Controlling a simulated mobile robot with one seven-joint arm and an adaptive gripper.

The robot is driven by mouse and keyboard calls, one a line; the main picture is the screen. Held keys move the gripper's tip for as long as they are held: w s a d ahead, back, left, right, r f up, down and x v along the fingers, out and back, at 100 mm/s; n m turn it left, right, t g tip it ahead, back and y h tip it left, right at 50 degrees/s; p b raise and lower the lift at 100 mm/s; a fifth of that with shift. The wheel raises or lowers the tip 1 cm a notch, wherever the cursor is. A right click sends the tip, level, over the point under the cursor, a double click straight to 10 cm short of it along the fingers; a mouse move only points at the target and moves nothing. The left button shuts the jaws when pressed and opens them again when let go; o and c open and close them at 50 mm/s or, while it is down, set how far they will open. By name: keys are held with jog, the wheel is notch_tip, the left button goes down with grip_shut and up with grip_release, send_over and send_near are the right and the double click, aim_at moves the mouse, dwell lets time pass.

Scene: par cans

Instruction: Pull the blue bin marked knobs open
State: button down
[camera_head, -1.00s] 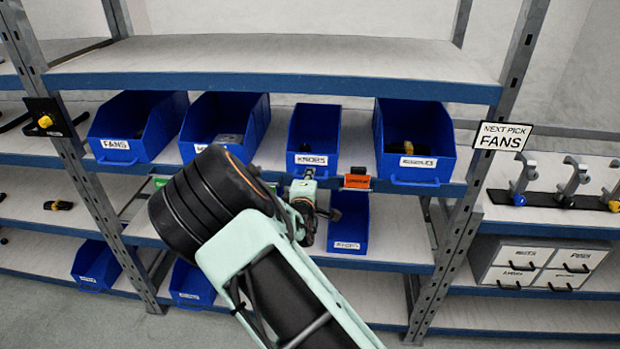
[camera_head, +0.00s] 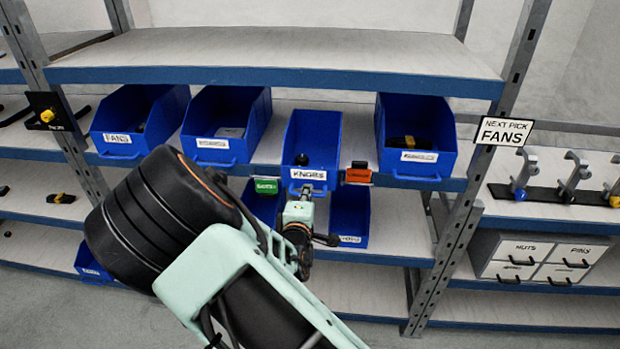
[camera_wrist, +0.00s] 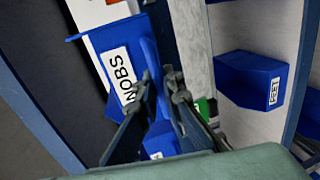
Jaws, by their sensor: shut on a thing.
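The blue knobs bin (camera_head: 313,135) sits on the middle shelf and juts out past the shelf's front edge. Its white label (camera_head: 308,174) faces me, and a dark round knob (camera_head: 301,159) lies inside. My gripper (camera_head: 305,192) is at the bin's front, just below the label, shut on its front handle. In the wrist view the bin (camera_wrist: 108,70) is on the left with part of its label readable. The fingertips of my gripper (camera_wrist: 160,82) close on the blue handle there. My arm hides part of the lower shelf.
Blue bins stand on both sides: the fans bin (camera_head: 128,118) and another bin (camera_head: 226,125) to the left, one more (camera_head: 415,135) to the right. A green tag (camera_head: 266,186) and an orange tag (camera_head: 358,174) flank the knobs bin. Lower bins (camera_head: 350,215) sit below.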

jog(key=v, duration=0.2)
jog(key=f+v, duration=0.1)
jog(key=v, duration=0.1)
jog(key=shift+s+r, duration=0.1)
jog(key=shift+s, duration=0.15)
jog(key=c, duration=2.3)
grip_release()
jog(key=shift+c, duration=0.2)
jog(key=v, duration=1.2)
